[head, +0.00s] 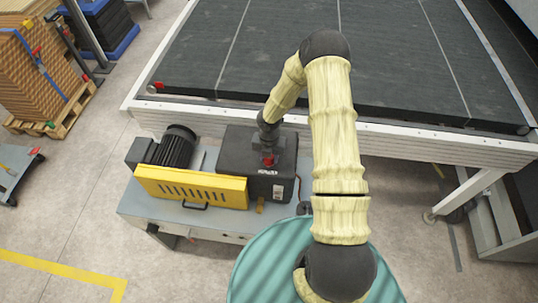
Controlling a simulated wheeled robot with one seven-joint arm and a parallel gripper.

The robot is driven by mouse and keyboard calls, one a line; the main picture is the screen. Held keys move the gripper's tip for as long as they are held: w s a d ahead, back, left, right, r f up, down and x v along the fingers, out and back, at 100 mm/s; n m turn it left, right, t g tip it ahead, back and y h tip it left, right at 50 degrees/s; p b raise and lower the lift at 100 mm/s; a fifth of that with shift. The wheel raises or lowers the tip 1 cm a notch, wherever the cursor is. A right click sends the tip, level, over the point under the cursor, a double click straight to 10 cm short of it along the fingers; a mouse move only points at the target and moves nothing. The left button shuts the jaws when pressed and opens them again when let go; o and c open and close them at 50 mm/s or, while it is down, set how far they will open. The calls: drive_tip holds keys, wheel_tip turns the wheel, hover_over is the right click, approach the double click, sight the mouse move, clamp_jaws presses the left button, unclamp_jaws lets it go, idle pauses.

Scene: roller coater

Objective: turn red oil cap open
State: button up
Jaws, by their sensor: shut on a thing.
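The red oil cap (268,161) shows as a small red spot on the top of a black gearbox housing (240,150). My gripper (269,151) points down at the cap from above and is shut on it. The fingers are small and dark here, so their exact hold on the cap is hard to see.
A yellow guard (190,187) with a black handle and a black ribbed motor (175,146) stand left of the housing on a grey base. A black-topped conveyor table (400,60) with a white frame lies behind. A pallet stack (38,70) stands at the far left. Floor is clear at lower left.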

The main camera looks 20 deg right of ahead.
drive_tip(key=shift+w+r, duration=0.15)
drive_tip(key=o, duration=1)
wheel_tip(320, 180, up, 17)
drive_tip(key=b, duration=0.2)
drive_tip(key=shift+r+b, duration=0.15)
drive_tip(key=shift+b, duration=0.25)
